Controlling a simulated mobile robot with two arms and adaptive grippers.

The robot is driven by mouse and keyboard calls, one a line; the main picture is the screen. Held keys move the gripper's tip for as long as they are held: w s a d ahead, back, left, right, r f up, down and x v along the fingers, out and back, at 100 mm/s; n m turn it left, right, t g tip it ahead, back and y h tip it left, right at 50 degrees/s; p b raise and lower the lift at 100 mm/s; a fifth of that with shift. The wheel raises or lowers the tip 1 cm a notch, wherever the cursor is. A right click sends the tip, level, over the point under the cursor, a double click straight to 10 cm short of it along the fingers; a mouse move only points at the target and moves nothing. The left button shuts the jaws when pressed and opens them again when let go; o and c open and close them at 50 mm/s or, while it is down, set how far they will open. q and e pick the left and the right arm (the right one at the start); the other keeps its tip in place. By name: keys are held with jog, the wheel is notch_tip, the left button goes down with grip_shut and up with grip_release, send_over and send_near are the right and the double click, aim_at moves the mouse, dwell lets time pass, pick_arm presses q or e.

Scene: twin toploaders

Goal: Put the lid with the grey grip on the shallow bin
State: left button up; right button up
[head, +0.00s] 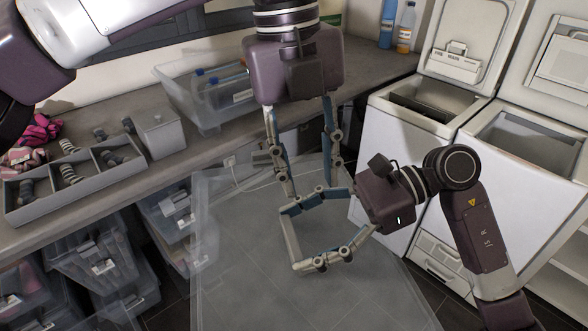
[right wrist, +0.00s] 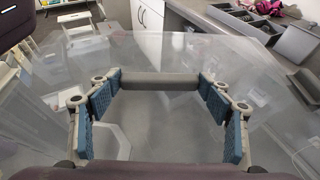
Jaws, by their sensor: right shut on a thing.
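A large clear lid (head: 240,280) hangs in front of the counter. Its grey grip bar (right wrist: 160,82) lies between the fingertips of my right gripper (head: 290,238), which is shut on its ends. The clear sheet also fills much of the right wrist view (right wrist: 150,55). My left gripper (head: 308,192) reaches down from above, fingers apart and empty, close to the right fingers in the picture; I cannot tell whether they touch. A low, clear open bin (head: 185,101) stands on the counter with bottles inside, partly hidden behind my left gripper.
A grey divided tray (head: 85,195) and a grey box (head: 160,135) stand left on the counter (head: 175,165). Clear bins (head: 95,250) sit below it. Two white toploaders with raised lids (head: 400,130) (head: 535,150) stand at the right. Bottles (head: 405,28) stand at the back.

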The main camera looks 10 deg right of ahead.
aim_at(294, 235)
pick_arm(q)
jog(key=shift+t+y, duration=0.3)
jog(key=shift+y, duration=0.4)
jog(key=f, duration=0.4)
jog(key=a+f, duration=0.1)
jog(key=f, duration=0.3)
jog(key=a+f, duration=0.1)
jog(key=f, duration=0.3)
jog(key=shift+s+a, duration=0.1)
grip_shut()
pick_arm(e)
jog(key=shift+o, duration=0.2)
jog(key=shift+a, duration=0.1)
pick_arm(q)
jog(key=shift+r, duration=0.1)
pick_arm(e)
jog(key=o, duration=1.4)
